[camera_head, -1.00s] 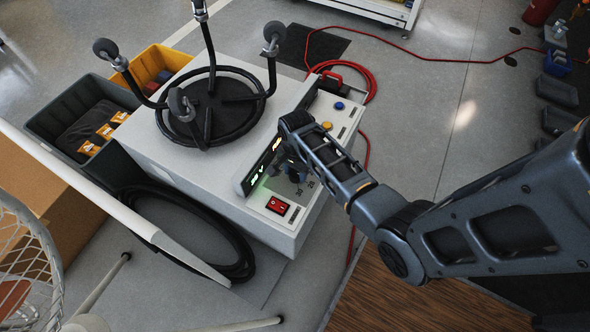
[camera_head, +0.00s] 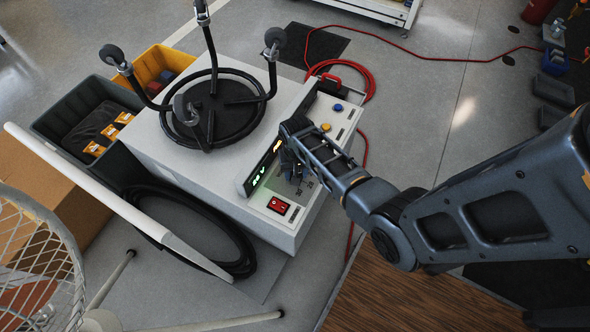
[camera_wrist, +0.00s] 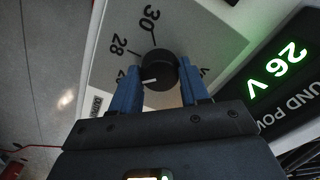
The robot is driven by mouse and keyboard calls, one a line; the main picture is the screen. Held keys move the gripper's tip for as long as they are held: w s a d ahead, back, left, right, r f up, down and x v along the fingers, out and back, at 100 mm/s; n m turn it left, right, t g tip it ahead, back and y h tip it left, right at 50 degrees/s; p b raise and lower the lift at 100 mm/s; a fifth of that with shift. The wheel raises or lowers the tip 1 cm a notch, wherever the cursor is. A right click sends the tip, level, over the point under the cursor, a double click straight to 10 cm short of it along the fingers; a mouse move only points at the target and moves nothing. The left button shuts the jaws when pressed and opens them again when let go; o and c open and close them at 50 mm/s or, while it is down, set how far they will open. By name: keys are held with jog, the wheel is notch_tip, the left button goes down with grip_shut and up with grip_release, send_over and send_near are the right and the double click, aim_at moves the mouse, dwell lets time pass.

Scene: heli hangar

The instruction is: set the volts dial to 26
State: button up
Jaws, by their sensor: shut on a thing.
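The volts dial (camera_wrist: 158,68) is a round black knob with a white pointer line, on a pale panel printed with 28 and 30. The pointer aims at the lower left, toward a number partly hidden by a finger. The green display (camera_wrist: 278,72) reads 26 V. My gripper (camera_wrist: 160,84) has its two blue fingers on either side of the dial, shut on it. In the head view my gripper (camera_head: 292,172) is over the white power unit's (camera_head: 185,170) control panel and hides the dial.
A red rocker switch (camera_head: 278,205) sits near the panel's front edge, with yellow (camera_head: 325,127) and blue (camera_head: 338,107) buttons farther back. A black wheeled frame (camera_head: 212,110) stands on the unit's top. A red hose (camera_head: 365,85) lies behind on the floor.

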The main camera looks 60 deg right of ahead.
jog(key=shift+w+n, duration=0.15)
jog(key=shift+n, duration=0.35)
jog(key=o, duration=1.1)
jog(key=shift+c, duration=0.2)
notch_tip(320, 180, up, 8)
jog(key=shift+f+p, duration=0.1)
jog(key=shift+p, duration=0.9)
